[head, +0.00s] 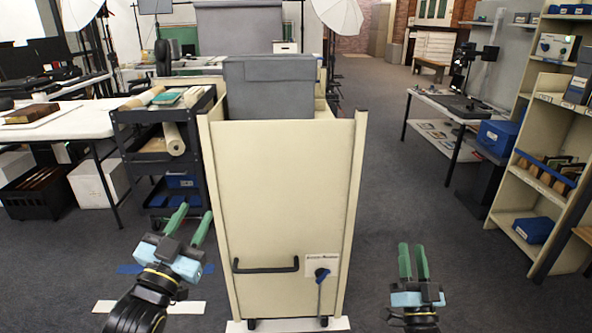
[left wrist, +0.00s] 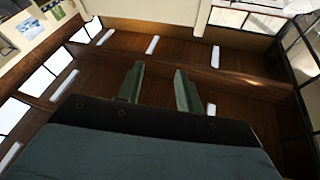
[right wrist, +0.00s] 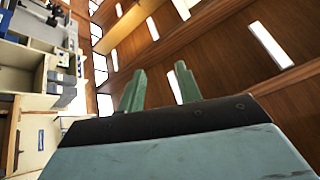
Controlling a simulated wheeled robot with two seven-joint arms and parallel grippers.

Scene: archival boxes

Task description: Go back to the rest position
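My left gripper (head: 188,226) is in front of the cream cart at its left, raised above the floor, with its green fingers apart and nothing between them. In the left wrist view its two fingers (left wrist: 160,88) stand apart against the wooden ceiling. My right gripper (head: 411,262) is to the right of the cart, pointing up and forward. In the right wrist view its fingers (right wrist: 158,92) are apart with a clear gap and nothing between them. Both grippers are clear of the cart.
A cream cart (head: 275,190) with a dark handle stands directly ahead, carrying a grey archival box (head: 268,86). A black shelf trolley (head: 150,113) is at its left, a white table (head: 75,122) further left. Shelving (head: 545,150) stands at right. Carpet (head: 400,200) right of the cart is clear.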

